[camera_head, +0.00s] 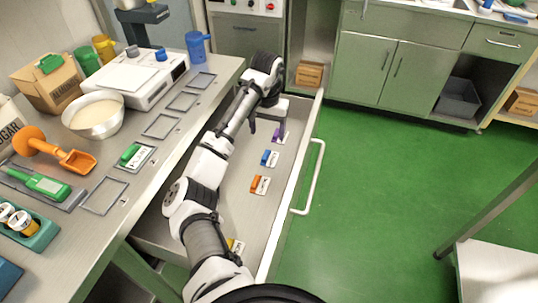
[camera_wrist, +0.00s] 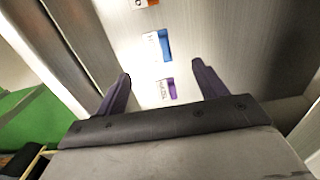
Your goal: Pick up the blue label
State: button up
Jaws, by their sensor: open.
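The blue label (camera_head: 270,158), a small white card with a blue part, lies flat in the open drawer between the purple label (camera_head: 281,136) and the orange label (camera_head: 260,184). My gripper (camera_head: 268,130) is open and empty over the far part of the drawer. In the wrist view the blue label (camera_wrist: 160,44) lies beyond my fingertips, apart from them. The purple label (camera_wrist: 168,90) shows between the fingers of my gripper (camera_wrist: 162,72), below them. No label looks gripped.
The drawer (camera_head: 222,226) is pulled out, with its handle (camera_head: 309,178) on the right. A yellow label (camera_head: 236,245) lies nearer, partly hidden by my arm. The counter left of it holds empty frames, a green label (camera_head: 131,155), a bowl (camera_head: 94,114) and scoops.

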jog(key=b, duration=0.1)
send_over(270, 159)
jog(key=f, duration=0.6)
jog(key=shift+s+a, duration=0.15)
jog(key=shift+a, duration=0.2)
jog(key=shift+w+d+f, duration=0.1)
jog(key=shift+d+f, duration=0.05)
jog(key=shift+f, duration=1.15)
jog(key=shift+w+d+f, duration=0.1)
jog(key=shift+d+f, duration=0.05)
jog(key=shift+f, duration=1.1)
jog(key=c, duration=1.1)
jog(key=shift+o, duration=0.2)
jog(key=shift+r, duration=0.2)
